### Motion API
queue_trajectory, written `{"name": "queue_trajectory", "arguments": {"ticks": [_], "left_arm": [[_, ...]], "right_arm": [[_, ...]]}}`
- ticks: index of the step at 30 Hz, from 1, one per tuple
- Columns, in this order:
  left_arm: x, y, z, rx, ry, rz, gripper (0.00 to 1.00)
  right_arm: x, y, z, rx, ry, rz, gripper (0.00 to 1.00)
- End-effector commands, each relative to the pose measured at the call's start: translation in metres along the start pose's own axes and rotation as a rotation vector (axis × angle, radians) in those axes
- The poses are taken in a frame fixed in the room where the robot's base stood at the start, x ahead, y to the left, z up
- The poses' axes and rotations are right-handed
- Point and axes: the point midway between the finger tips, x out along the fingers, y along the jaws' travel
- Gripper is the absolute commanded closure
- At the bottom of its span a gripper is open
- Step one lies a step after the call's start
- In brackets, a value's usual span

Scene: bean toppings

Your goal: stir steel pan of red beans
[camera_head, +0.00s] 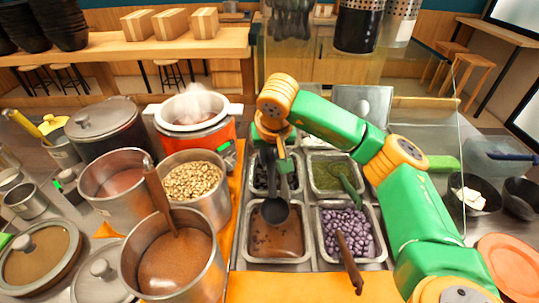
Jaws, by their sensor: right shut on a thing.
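A steel pan (250,258) with smooth reddish-brown contents sits at the front left of a block of steel pans; I take it for the red bean pan. My right gripper (275,147) points down above the pans and is shut on the handle of a dark ladle (275,211). The ladle hangs down, and its round bowl is over the far part of the brown contents. I cannot tell how deep the bowl sits. Its handle and the gripper partly hide the pan of dark beans (262,182) behind. My left gripper is not in view.
A pan of purple cubes (346,228) with a brown-handled tool (348,262) adjoins on the right. A pan of green topping (327,172) lies behind it. Pots, including a tall pot of brown contents (172,265) with a wooden handle, crowd the left. A glass panel stands behind.

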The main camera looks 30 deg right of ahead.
Motion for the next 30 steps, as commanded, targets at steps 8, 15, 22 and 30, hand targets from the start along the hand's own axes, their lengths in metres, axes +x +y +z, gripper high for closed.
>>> {"name": "queue_trajectory", "arguments": {"ticks": [8,15,22,30], "left_arm": [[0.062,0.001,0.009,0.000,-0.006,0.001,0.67],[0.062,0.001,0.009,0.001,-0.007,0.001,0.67],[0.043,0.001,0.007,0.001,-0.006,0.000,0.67],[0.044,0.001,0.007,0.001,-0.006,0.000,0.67]], "right_arm": [[0.046,0.000,0.025,-0.001,0.046,0.000,1.00],[0.065,0.000,0.025,0.005,-0.020,0.003,1.00],[0.081,0.000,0.022,0.001,-0.120,0.000,1.00],[0.086,0.000,0.024,-0.001,-0.132,0.000,1.00]]}}
